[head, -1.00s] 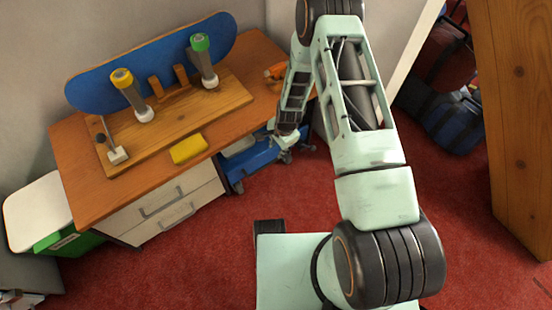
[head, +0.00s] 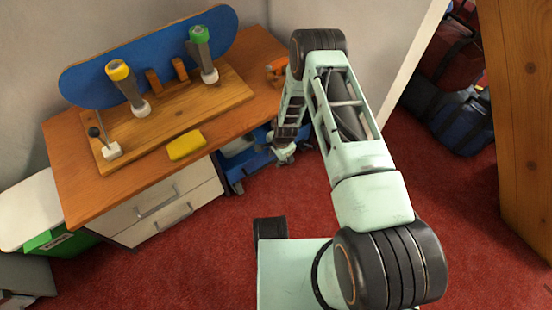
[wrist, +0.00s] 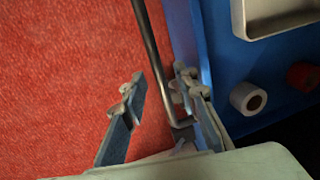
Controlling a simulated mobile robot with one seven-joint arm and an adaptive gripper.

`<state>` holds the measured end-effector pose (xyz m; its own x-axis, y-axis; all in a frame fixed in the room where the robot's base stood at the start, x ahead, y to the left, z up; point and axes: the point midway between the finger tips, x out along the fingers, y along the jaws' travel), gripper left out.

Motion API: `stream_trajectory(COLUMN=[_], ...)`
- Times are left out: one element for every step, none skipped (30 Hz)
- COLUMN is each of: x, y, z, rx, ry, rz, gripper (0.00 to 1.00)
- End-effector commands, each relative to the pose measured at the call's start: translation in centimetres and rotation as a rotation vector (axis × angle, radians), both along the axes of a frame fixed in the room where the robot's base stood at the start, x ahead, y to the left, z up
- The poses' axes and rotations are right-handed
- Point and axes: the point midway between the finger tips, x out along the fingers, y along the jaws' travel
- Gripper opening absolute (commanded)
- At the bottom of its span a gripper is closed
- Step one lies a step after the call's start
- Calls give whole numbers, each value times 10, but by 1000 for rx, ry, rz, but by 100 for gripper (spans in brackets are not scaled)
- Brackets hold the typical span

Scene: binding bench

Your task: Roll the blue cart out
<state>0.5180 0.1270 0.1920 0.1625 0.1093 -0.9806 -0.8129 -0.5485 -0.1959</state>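The blue cart (head: 238,165) stands on the floor under the right end of the bench, its front showing beside the drawers. My gripper is open, with a gap from the left finger to the bar. I cannot tell whether the right finger touches it. In the head view my gripper (head: 284,152) is low at the cart's front, partly covering it.
The wooden bench (head: 90,205) carries a blue board, a yellow block and upright tools. White drawers (head: 160,212) stand left of the cart. Red carpet (head: 240,205) is clear in front. A wooden post (head: 520,120) and bags (head: 462,125) are at the right.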

Motion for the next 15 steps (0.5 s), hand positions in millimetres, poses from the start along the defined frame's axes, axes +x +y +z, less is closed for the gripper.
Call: stream_trajectory(x=[0, 0, 0, 0, 0, 0, 0, 0, 0, 0, 0, 0, -1, 0, 0], y=[0, 0, 0, 0, 0, 0, 0, 0, 0, 0, 0, 0, 0, 0, 0], z=[0, 0, 0, 0, 0, 0, 0, 0, 0, 0, 0, 0, 0, 0, 0], rx=[0, 0, 0, -1, -1, -1, -1, -1, -1, -1, -1, -1, -1, -1, -1], ry=[0, 0, 0, 1, 1, 1, 1, 1, 1, 1, 1, 1, 1, 1, 1], rz=[0, 0, 0, 0, 0, 0, 0, 0, 0, 0, 0, 0, 0, 0, 0], gripper=[27, 27, 27, 27, 26, 22, 19, 15, 11, 8, 4, 0, 0, 0, 0])
